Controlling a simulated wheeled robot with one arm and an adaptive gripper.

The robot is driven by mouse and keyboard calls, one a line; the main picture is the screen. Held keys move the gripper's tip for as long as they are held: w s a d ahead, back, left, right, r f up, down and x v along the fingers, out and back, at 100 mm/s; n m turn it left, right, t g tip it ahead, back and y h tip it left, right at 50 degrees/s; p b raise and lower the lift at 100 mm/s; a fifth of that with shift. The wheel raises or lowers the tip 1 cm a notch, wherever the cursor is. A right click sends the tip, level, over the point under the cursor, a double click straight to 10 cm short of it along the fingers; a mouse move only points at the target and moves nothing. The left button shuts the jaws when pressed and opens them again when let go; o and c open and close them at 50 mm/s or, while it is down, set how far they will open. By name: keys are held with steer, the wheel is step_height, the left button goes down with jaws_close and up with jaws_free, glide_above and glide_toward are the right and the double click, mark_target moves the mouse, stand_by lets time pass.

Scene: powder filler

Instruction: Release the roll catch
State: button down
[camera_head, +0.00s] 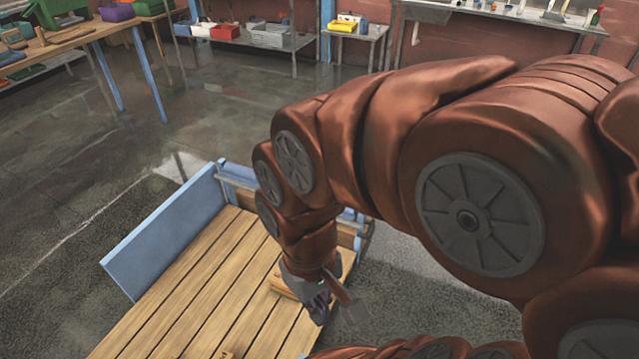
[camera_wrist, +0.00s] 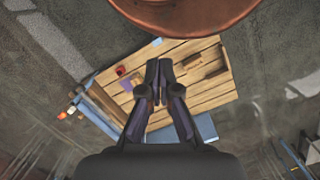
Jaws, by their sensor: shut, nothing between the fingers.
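My gripper (camera_head: 322,308) hangs below my arm over the wooden plank tabletop, near its right side in the head view. In the wrist view my gripper (camera_wrist: 159,66) has its two dark fingers together over the planks, with nothing seen between them. I cannot make out a roll catch for certain in either view. A small wooden block (camera_wrist: 192,62) and a second wooden piece (camera_wrist: 215,66) lie on the planks right of the fingertips in the wrist view. My arm hides much of the table's right side in the head view.
The plank table (camera_head: 190,290) has a blue side panel (camera_head: 165,230) along its far left. A purple patch (camera_wrist: 130,82) and a small red thing (camera_wrist: 120,70) show left of the fingers. Shelves with bins (camera_head: 270,38) stand far back. The floor left is clear.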

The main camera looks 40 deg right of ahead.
stand_by(0.3)
steer(key=w+d+f+m+h+b, duration=0.1)
steer(key=w+d+f+h+b, duration=0.45)
steer(key=w+d, duration=0.6)
steer(key=w+d+f+m+g+h+b, duration=0.1)
steer(key=w+d+f+h+b, duration=0.1)
steer(key=w+d+f+b, duration=0.65)
steer(key=w+d+f+h+b, duration=0.35)
steer(key=w+d+b, duration=0.35)
steer(key=w+d, duration=0.75)
steer(key=w+d+f+h+b, duration=0.3)
steer(key=w+f+b, duration=0.4)
steer(key=f, duration=0.5)
steer(key=w+d+f+m+t+h+b, duration=0.1)
steer(key=w+d+f+b, duration=0.4)
steer(key=w+f, duration=0.6)
steer(key=shift+w+d+f+h+b, duration=0.2)
steer(key=shift+d+f+h+b, duration=0.2)
steer(key=shift+f+h+b, duration=0.5)
steer(key=shift+d+r, duration=0.1)
steer(key=s+d+f+b, duration=0.1)
steer(key=d+b, duration=0.2)
steer(key=d, duration=0.7)
steer(key=shift+s, duration=0.2)
